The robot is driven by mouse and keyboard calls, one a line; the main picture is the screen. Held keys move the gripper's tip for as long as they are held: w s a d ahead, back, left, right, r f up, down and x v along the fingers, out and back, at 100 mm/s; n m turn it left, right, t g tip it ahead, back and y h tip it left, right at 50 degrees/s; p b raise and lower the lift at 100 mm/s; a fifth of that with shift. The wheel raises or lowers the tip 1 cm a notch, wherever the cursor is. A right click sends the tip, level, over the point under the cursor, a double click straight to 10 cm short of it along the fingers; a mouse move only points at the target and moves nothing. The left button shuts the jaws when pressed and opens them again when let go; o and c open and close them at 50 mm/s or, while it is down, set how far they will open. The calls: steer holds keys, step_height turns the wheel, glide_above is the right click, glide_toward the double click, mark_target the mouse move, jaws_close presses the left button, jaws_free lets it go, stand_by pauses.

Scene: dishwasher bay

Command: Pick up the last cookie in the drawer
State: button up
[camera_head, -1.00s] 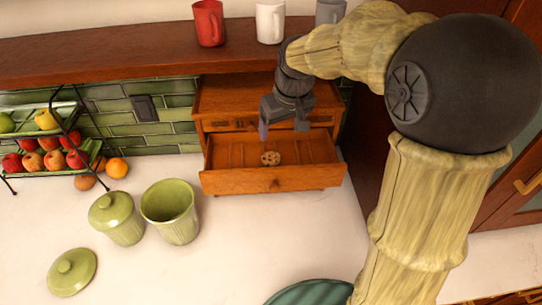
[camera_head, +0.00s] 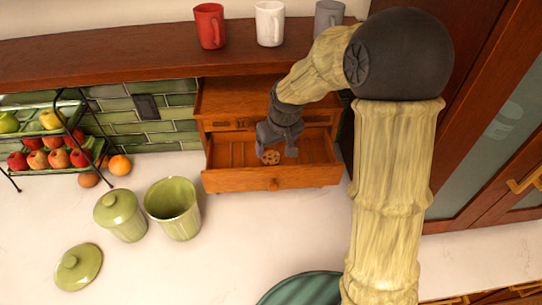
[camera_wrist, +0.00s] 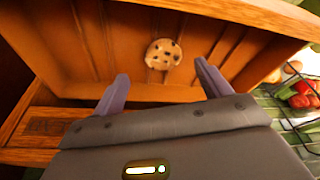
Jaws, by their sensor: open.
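A cookie (camera_head: 271,157) with dark chips lies on the floor of the open wooden drawer (camera_head: 300,179). My gripper (camera_head: 275,156) is open above the drawer, with its fingers down near the cookie. In the wrist view the cookie (camera_wrist: 163,54) lies ahead of the fingertips, between their lines. My gripper (camera_wrist: 160,80) is empty there, and its two fingers stand apart. No other cookie shows in the drawer. Whether the fingertips are level with the cookie I cannot tell.
An open green canister (camera_head: 172,207) and a lidded one (camera_head: 120,216) stand left of the drawer. A loose lid (camera_head: 78,267) lies in front. Mugs (camera_head: 270,23) stand on the shelf above. A fruit rack (camera_head: 50,140) is at the left.

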mark_target(271, 156)
steer(key=p+x, duration=0.1)
steer(key=x, duration=0.2)
steer(key=shift+a+p, duration=0.3)
steer(key=shift+p, duration=0.05)
steer(key=shift+w+f, duration=0.1)
steer(key=shift+f, duration=0.55)
steer(key=c, duration=0.7)
